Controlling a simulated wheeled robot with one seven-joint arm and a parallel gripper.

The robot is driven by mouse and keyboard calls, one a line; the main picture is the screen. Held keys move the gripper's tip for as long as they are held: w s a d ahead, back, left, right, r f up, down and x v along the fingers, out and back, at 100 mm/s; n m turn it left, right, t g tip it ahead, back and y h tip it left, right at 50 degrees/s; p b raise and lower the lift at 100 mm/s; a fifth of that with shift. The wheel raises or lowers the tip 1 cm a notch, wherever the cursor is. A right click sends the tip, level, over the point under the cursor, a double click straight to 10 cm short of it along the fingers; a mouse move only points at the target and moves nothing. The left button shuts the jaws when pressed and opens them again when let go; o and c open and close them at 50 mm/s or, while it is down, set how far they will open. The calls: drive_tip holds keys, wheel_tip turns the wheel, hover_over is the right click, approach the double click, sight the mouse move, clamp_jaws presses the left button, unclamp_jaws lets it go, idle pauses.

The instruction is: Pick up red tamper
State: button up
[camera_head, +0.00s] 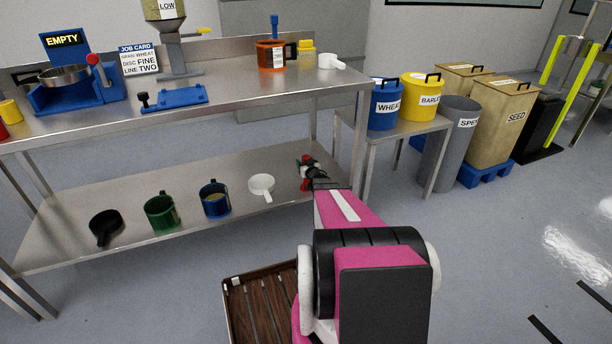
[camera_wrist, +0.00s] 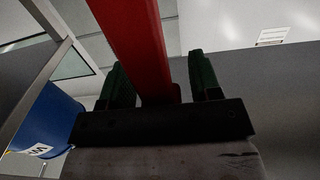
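The red tamper (camera_head: 303,187) shows only as small red patches at my gripper, by the right end of the lower shelf (camera_head: 130,233). Most of it is hidden by my gripper. My gripper (camera_head: 307,163) is small and dark there, at the end of my pink arm. In the wrist view, a long red bar (camera_wrist: 138,45) passes between the two dark green fingers of my gripper (camera_wrist: 160,72) and runs out of the top edge. The fingers are apart. A gap shows beside the right finger, but whether they press on the bar is unclear.
The lower shelf holds a black scoop (camera_head: 105,228), a green mug (camera_head: 160,211), a blue mug (camera_head: 214,199) and a white scoop (camera_head: 262,186). The worktop (camera_head: 225,97) lies above it. A side table (camera_head: 408,127) with buckets stands to the right.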

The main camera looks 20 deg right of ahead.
clamp_jaws()
